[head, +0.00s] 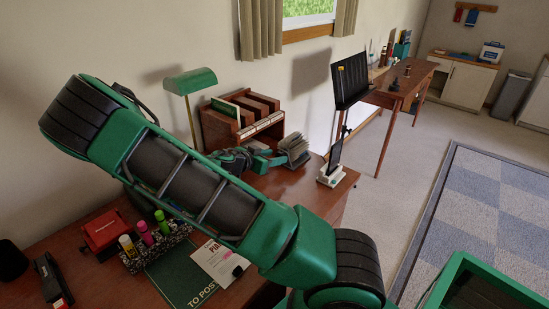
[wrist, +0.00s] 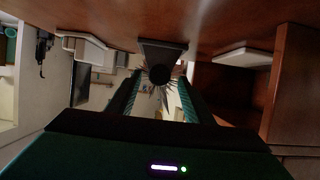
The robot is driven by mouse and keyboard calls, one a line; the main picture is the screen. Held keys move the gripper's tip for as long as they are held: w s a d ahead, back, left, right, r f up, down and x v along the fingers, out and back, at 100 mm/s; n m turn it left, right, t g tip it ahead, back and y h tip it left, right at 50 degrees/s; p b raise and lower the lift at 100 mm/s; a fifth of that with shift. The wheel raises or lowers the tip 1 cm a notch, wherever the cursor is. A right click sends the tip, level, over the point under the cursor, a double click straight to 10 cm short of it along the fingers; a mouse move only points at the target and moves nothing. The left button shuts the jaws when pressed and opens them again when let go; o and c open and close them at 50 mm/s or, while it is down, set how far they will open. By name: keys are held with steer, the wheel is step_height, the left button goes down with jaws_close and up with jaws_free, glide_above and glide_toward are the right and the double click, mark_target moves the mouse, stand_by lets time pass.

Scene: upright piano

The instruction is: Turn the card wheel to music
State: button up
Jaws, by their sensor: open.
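The card wheel (head: 296,147) stands on the desk as a fan of pale grey cards, beyond the end of my arm in the head view. In the wrist view it is seen upside down and end-on, as a dark round knob (wrist: 160,75) with thin cards radiating around it, under a dark base. My gripper (head: 272,157) is open and low over the desk, pointing at the wheel. In the wrist view its two green fingers (wrist: 158,88) reach towards the wheel, one on each side of the knob. I cannot tell whether they touch it. The card labels are not readable.
A wooden organiser (head: 243,121) stands close behind my gripper, with a green lamp (head: 190,82) beside it. A small dark screen on a white base (head: 331,176) stands right of the wheel. Markers (head: 145,234) and a red box (head: 104,231) are at the front left.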

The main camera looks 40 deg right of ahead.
steer(key=shift+x, duration=0.9)
steer(key=c, duration=1)
steer(key=shift+w, duration=0.1)
steer(key=shift+w+n+g, duration=0.2)
steer(key=shift+n+g, duration=0.6)
steer(key=shift+n, duration=0.3)
steer(key=shift+w+a+f+n+g+h, duration=0.1)
steer(key=shift+n+g+h, duration=0.15)
steer(key=shift+n+g, duration=0.35)
steer(key=shift+w+n+g+h, duration=0.1)
steer(key=shift+n+g+h, duration=0.2)
steer(key=shift+n, duration=0.6)
